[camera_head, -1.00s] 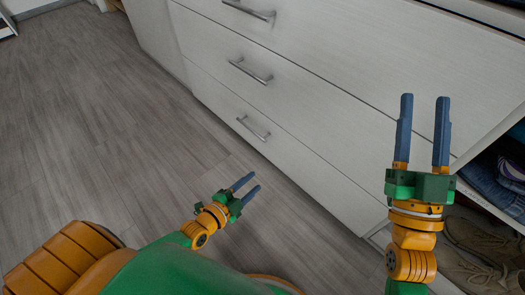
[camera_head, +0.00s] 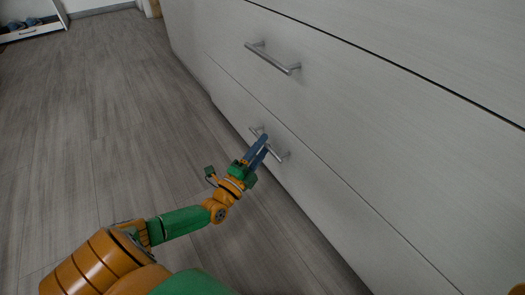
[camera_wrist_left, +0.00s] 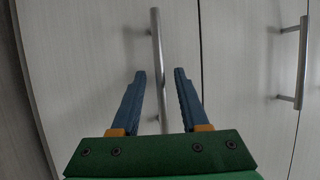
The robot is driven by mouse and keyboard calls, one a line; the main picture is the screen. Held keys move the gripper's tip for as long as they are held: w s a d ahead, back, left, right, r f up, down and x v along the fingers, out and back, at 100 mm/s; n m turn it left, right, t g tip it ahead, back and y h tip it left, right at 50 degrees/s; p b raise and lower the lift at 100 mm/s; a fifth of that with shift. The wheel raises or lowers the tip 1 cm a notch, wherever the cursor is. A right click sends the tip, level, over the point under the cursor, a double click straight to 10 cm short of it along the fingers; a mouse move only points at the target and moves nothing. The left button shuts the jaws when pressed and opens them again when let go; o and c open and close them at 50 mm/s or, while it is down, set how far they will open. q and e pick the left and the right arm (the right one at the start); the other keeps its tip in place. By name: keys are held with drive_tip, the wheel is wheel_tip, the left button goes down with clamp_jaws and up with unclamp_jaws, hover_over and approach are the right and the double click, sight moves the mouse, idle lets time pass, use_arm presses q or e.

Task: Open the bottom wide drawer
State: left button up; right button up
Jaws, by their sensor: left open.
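The bottom wide drawer (camera_head: 325,195) is white and shut, low in the unit near the floor. Its silver bar handle (camera_head: 284,157) is partly hidden behind my left gripper (camera_head: 266,143) in the head view. In the left wrist view the handle (camera_wrist_left: 156,50) runs between the open blue fingers of my left gripper (camera_wrist_left: 163,75), with a gap on each side. I cannot tell how deep the fingers reach past the bar. My right gripper is not in view.
The drawer above, with its own silver handle (camera_head: 272,58), is shut; that handle also shows at the right of the left wrist view (camera_wrist_left: 302,65). Grey wood floor (camera_head: 110,120) lies open to the left. A low shelf with shoes (camera_head: 30,30) stands far left.

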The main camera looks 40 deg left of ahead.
use_arm(q)
clamp_jaws()
idle(1.4)
